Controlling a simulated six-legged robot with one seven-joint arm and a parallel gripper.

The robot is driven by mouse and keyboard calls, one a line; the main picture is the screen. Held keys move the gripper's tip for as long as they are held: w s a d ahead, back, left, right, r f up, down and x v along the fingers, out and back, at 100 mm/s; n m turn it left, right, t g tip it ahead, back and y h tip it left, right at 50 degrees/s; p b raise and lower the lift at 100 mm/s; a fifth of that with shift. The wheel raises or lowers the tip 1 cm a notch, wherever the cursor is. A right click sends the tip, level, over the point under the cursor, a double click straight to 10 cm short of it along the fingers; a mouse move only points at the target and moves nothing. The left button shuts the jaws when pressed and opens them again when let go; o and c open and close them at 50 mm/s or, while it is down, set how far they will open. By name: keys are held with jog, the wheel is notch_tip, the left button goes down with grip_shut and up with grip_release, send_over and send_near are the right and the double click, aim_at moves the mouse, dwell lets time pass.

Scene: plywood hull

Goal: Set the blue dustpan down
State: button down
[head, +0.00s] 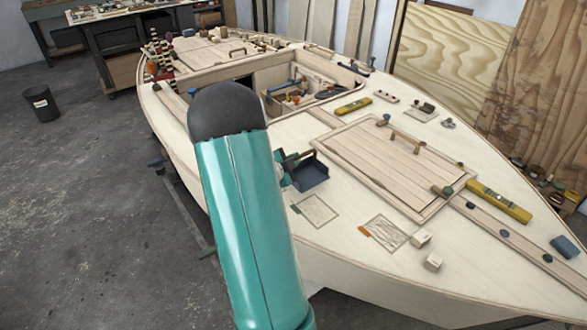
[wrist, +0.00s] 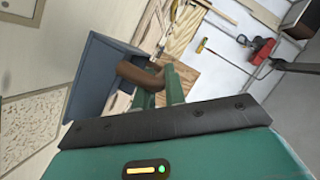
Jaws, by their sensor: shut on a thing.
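The blue dustpan (head: 309,174) is at the near side of the pale plywood deck (head: 340,268), just beyond my teal arm. My gripper (wrist: 158,82) is shut on its brown handle (wrist: 137,74) in the wrist view, where the dustpan's blue pan (wrist: 95,78) extends to the left, tilted in the picture. In the head view my gripper is mostly hidden behind my arm. I cannot tell whether the pan touches the deck or hangs just above it.
An outlined empty square (head: 316,210) and a square with pale shavings (head: 387,233) lie on the deck nearby. Two small pale blocks (head: 421,238) sit right of them. A slatted hatch (head: 385,165) and a yellow level (head: 499,201) are farther right. An open cockpit with tools lies behind.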

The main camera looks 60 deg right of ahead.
jog(key=shift+w+d+f, duration=0.25)
jog(key=shift+d+f, duration=0.15)
jog(key=shift+f, duration=0.15)
jog(key=shift+d+f, duration=0.2)
jog(key=shift+f, duration=1.5)
jog(key=shift+w+f, duration=0.1)
jog(key=c, duration=1.5)
grip_release()
jog(key=shift+o, duration=0.2)
jog(key=shift+a, duration=0.25)
jog(key=v, duration=1.1)
jog(key=shift+a+r, duration=0.25)
jog(key=shift+a, duration=0.05)
jog(key=shift+w, duration=0.1)
